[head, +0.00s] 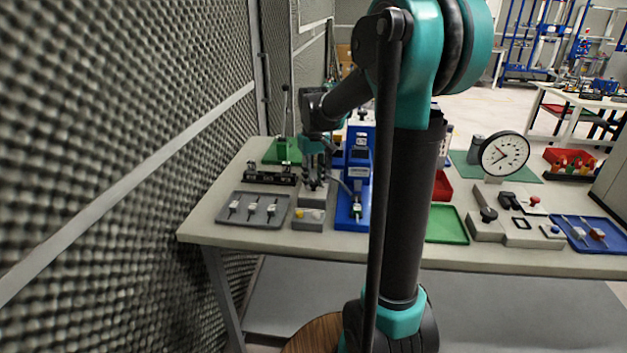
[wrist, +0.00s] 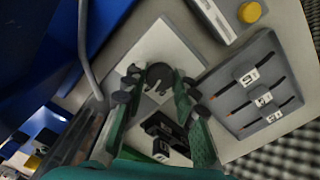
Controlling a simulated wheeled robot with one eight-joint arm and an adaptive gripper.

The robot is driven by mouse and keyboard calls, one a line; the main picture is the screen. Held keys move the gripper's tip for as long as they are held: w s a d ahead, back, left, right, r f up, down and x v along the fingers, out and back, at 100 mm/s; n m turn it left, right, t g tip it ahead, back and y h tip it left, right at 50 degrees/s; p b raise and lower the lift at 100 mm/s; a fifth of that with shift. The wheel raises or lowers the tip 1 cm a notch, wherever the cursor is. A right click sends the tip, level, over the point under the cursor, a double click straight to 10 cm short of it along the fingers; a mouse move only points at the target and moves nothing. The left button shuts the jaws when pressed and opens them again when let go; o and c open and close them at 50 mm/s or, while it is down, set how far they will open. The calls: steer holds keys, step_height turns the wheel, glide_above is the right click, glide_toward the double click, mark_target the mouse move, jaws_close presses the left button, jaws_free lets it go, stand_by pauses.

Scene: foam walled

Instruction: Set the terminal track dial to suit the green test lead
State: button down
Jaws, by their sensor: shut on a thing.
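My gripper (head: 316,180) points down over a grey plate (wrist: 150,45), left of the blue terminal machine (head: 358,172). In the wrist view its two green fingers (wrist: 158,88) are closed around a dark round knob, which looks like the dial (wrist: 160,74). The fingers hide much of the knob, and I cannot read its setting. A lead with a white tag (head: 356,209) lies at the front of the blue machine. Its colour is too small to tell, so I cannot pick out the green test lead.
A grey tray (head: 233,219) with three tagged leads lies to the left. A grey box with a yellow button (head: 300,214) stands in front of my gripper. A green hand press (head: 283,151) stands behind. A foam wall (head: 110,150) bounds the left side.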

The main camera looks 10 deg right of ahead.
mark_target(314, 182)
steer(key=shift+m, duration=1.1)
steer(key=c, duration=1.2)
jaws_free()
step_height(314, 182, up, 12)
